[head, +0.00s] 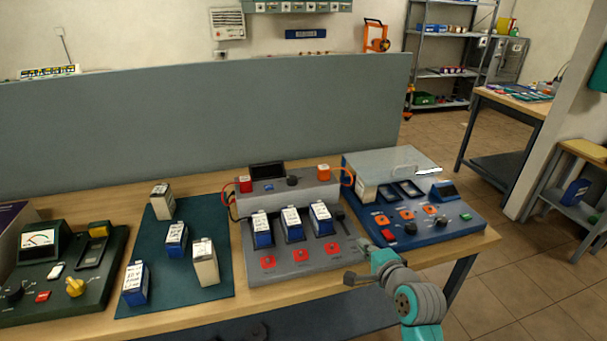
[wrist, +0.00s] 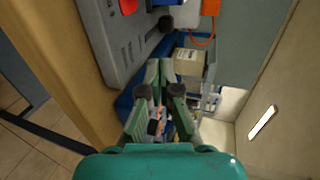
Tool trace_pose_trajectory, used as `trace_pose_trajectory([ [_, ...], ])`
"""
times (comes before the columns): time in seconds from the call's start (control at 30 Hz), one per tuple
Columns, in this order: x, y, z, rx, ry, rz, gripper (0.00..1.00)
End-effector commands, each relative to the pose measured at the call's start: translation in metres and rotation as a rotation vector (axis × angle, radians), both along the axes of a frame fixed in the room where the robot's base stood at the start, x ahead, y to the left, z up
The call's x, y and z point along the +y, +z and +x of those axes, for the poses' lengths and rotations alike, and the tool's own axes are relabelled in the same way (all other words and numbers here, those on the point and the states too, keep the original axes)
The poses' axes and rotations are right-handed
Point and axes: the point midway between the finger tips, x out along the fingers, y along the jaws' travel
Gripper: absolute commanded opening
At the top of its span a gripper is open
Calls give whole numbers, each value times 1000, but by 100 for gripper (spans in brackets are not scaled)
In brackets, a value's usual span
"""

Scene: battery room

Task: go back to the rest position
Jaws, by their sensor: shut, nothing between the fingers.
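My gripper (head: 363,248) is at the front edge of the bench, near the front left corner of the blue tester with a clear lid (head: 421,227). In the wrist view my gripper (wrist: 160,72) is shut and empty, with its two fingers close together over the tester. A pale battery (wrist: 188,62) stands beyond the fingertips at the tester. My wrist hides part of the bench edge in the head view.
The grey charger (head: 292,262) holds several blue batteries, left of my gripper. A green mat (head: 195,285) carries several batteries. A dark green meter unit (head: 95,285) stands at the far left. A grey partition (head: 200,130) stands behind the bench. The floor at right (head: 530,280) is clear.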

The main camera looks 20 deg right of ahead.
Motion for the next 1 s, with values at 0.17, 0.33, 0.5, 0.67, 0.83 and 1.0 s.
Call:
trace_pose_trajectory([
  [0.17, 5, -13, -11, 5, 5, -28, 0],
  [0.33, 22, -48, -46, 12, 21, -131, 0],
  [0.5, 39, -80, -92, 16, 45, -266, 0],
  [0.67, 55, -105, -140, 21, 73, -404, 0],
  [0.83, 70, -122, -194, 27, 111, -556, 0],
  [1.0, 83, -131, -249, 32, 155, -713, 0],
])
